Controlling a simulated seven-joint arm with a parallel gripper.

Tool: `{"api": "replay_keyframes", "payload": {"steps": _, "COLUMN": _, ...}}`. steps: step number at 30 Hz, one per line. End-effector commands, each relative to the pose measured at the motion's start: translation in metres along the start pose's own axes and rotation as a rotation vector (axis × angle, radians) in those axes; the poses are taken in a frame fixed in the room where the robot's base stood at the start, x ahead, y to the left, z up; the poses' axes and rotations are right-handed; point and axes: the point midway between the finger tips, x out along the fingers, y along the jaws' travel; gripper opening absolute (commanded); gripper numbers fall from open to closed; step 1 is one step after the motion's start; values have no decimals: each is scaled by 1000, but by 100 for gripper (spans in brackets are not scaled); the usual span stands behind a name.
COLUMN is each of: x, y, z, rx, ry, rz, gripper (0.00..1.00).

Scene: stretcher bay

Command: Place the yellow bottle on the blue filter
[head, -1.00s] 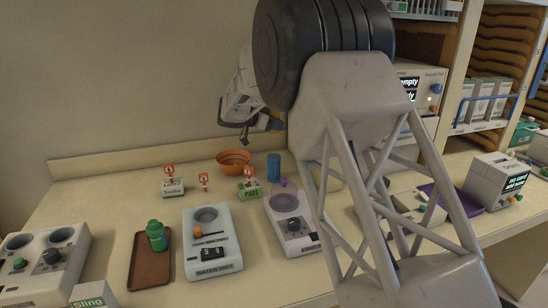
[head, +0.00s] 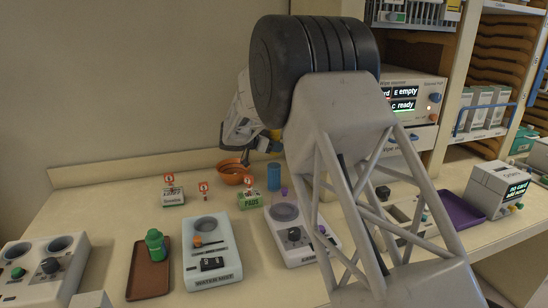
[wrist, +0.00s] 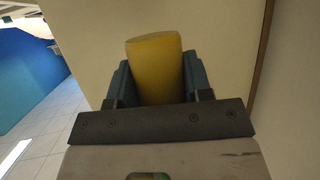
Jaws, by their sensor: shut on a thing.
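A yellow bottle (wrist: 155,68) shows in the wrist view, between the two blue-grey fingers of my gripper (wrist: 157,82), which is shut on it. In the head view my gripper (head: 264,144) is above the back of the counter, partly hidden behind my arm. The bottle is mostly hidden there. A blue upright cylinder (head: 274,178), which looks like the blue filter, stands on the counter just below my gripper. A gap shows between them.
An orange bowl (head: 230,176) is left of the blue cylinder. A green pads box (head: 250,201) and two devices (head: 212,260) (head: 303,246) stand in front. A brown tray (head: 148,280) holds a green bottle (head: 155,240). A purple tray (head: 460,212) is at right.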

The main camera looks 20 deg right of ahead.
Motion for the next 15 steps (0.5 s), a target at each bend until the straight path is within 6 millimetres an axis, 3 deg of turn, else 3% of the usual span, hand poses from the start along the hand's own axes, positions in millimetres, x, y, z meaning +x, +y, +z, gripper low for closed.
{"api": "replay_keyframes", "payload": {"steps": 15, "x": 18, "y": 0, "z": 44, "rx": 0, "ry": 0, "rz": 0, "gripper": 18}}
